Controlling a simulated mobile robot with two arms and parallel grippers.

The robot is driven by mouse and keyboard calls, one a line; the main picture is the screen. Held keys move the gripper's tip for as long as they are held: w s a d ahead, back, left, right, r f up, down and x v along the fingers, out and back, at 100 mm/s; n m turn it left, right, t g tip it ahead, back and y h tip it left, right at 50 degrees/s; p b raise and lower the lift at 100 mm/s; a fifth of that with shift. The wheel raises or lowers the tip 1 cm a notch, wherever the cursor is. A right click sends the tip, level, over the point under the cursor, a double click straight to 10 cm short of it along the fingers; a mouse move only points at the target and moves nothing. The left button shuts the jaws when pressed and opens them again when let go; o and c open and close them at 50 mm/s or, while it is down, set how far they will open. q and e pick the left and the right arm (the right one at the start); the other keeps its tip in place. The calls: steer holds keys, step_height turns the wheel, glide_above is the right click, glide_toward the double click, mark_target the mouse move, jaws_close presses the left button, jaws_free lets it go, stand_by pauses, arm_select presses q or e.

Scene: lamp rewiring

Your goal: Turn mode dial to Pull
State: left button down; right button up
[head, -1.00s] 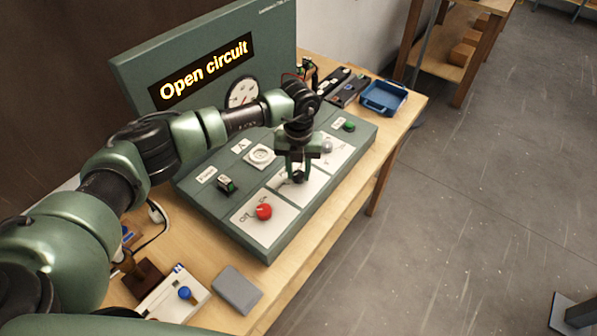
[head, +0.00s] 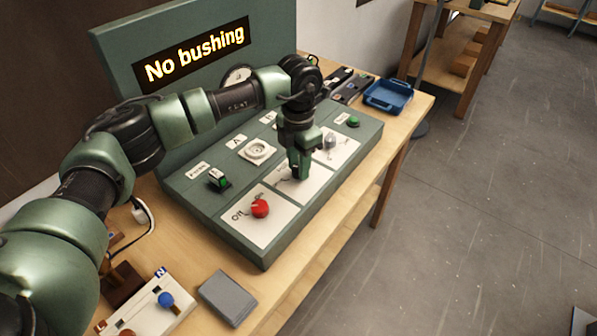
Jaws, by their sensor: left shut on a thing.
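My left gripper (head: 299,172) points down at the middle white plate (head: 314,184) of the green test panel (head: 190,200). It is shut on the mode dial, the dark knob on that plate. The fingers hide the dial, and its pointer and most of its labels cannot be read. The panel's display (head: 195,55) reads "No bushing". My right gripper is not in view.
A red knob (head: 260,208) is on the near plate and a grey knob (head: 330,141) on the far plate. A green rocker switch (head: 217,179), a round socket (head: 257,149) and a green button (head: 353,121) are close by. A blue tray (head: 388,96) stands at the far end.

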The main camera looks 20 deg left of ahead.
arm_select(q)
steer(key=shift+m+b, duration=0.5)
steer(key=shift+m, duration=0.4)
steer(key=c, duration=1.1)
jaws_free()
steer(key=shift+w, duration=0.1)
steer(key=shift+o, duration=0.2)
step_height(320, 180, up, 7)
steer(key=shift+f+b, duration=0.2)
steer(key=shift+b, duration=0.85)
steer(key=shift+r, duration=0.65)
steer(key=shift+f, duration=0.1)
